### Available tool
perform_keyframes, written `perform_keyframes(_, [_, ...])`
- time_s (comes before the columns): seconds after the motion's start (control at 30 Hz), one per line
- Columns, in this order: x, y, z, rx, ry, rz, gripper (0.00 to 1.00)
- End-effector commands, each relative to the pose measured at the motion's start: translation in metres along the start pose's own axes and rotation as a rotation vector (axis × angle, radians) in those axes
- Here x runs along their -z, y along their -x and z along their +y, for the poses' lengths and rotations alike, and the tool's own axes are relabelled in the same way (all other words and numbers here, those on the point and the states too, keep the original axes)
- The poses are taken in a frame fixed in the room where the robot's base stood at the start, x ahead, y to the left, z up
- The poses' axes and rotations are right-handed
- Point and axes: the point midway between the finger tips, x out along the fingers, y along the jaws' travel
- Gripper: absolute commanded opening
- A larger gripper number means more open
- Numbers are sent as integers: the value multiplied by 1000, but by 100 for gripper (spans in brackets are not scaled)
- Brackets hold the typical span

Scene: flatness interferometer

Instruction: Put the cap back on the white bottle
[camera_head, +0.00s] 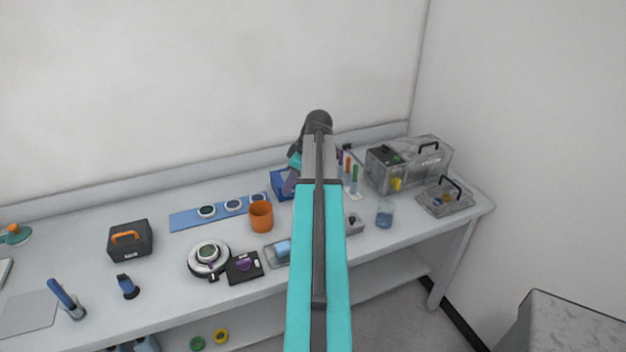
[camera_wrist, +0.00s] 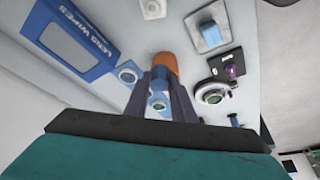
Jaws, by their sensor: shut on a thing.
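My gripper (camera_wrist: 163,80) points down over the table, its two dark fingers close together. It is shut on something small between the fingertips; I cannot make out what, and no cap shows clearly. In the head view the arm covers most of the gripper. I cannot surely identify the white bottle. A small white round thing (camera_wrist: 153,8) at the top edge of the wrist view may be its top, but it is cut off. In the head view that area is behind my arm.
An orange cup (camera_head: 261,217) stands near the blue lens mat (camera_head: 185,220). A blue lens wipes box (camera_wrist: 67,40) is at the wrist view's left.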

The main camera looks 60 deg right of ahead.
Motion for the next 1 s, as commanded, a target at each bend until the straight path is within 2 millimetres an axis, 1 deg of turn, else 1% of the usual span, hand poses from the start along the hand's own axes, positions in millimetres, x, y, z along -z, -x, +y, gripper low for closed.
perform_keyframes(0.03, [-13,8,8,2,-1,0,2])
perform_keyframes(0.13, [-34,16,19,5,7,0,2])
perform_keyframes(0.23, [-50,22,25,7,14,1,2])
perform_keyframes(0.33, [-59,26,29,9,20,1,2])
perform_keyframes(0.47, [-64,27,30,10,23,1,2])
perform_keyframes(1.0, [-65,23,30,10,23,0,2])
